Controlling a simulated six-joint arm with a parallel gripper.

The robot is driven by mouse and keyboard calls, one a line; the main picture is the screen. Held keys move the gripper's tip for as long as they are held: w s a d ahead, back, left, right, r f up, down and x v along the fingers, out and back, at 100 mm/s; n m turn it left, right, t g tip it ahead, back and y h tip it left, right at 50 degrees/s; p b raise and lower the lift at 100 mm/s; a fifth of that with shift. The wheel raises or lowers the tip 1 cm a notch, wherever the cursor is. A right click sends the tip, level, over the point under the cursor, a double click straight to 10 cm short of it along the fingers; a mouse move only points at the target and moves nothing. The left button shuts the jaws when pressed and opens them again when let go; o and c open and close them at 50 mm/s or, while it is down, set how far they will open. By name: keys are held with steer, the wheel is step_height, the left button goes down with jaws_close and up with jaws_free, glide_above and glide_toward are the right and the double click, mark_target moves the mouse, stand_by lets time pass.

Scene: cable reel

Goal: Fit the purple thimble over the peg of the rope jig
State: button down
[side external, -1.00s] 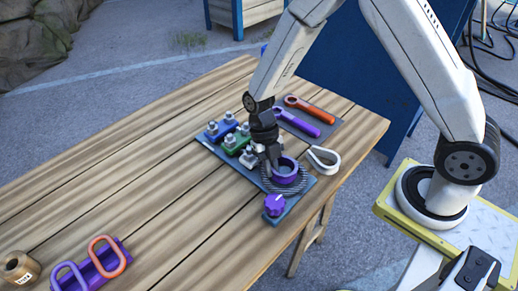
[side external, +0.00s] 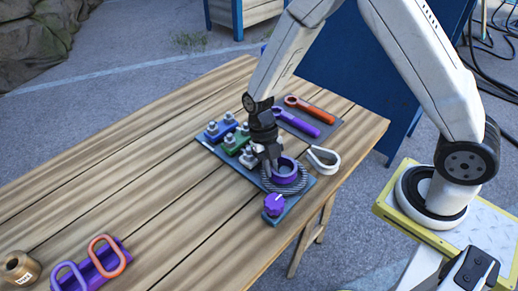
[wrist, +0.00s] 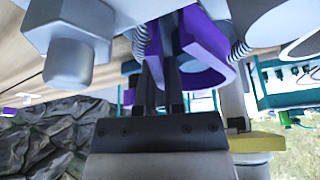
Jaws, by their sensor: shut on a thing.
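The purple thimble (side external: 285,176) is a short open ring at the right end of the rope jig (side external: 306,184), within the coil of grey rope (side external: 270,187). My gripper (side external: 272,163) points down at its left side and is shut on its wall. In the wrist view, the narrow fingers (wrist: 165,78) are close together against the purple thimble (wrist: 206,50). A blue-grey surface shows inside the ring there, but I cannot tell if it is the peg. The peg is hidden in the side view, so I cannot tell how far down the thimble sits.
Blue, green and grey clamps with bolts (side external: 229,118) stand close behind and left of my gripper. A purple knob (side external: 274,204) is in front, a pale loop (side external: 323,160) to the right. Purple and orange wrenches (side external: 310,106) lie behind. The table's left middle is clear.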

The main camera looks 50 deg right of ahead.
steer(key=shift+s+d+f, duration=0.1)
steer(key=shift+s+f, duration=0.1)
steer(key=shift+f, duration=0.3)
steer(key=shift+s+d+f, duration=0.1)
steer(key=shift+s+f, duration=0.1)
steer(key=shift+f, duration=0.3)
steer(key=c, duration=0.6)
jaws_free()
steer(key=shift+c, duration=0.2)
steer(key=shift+w+a+v, duration=0.1)
steer(key=shift+a+v, duration=0.05)
steer(key=shift+v, duration=2)
steer(key=shift+w+a+v, duration=0.15)
steer(key=shift+a+v, duration=0.05)
steer(key=shift+v, duration=1.9)
steer(key=shift+d+m, duration=0.1)
steer(key=shift+m, duration=0.2)
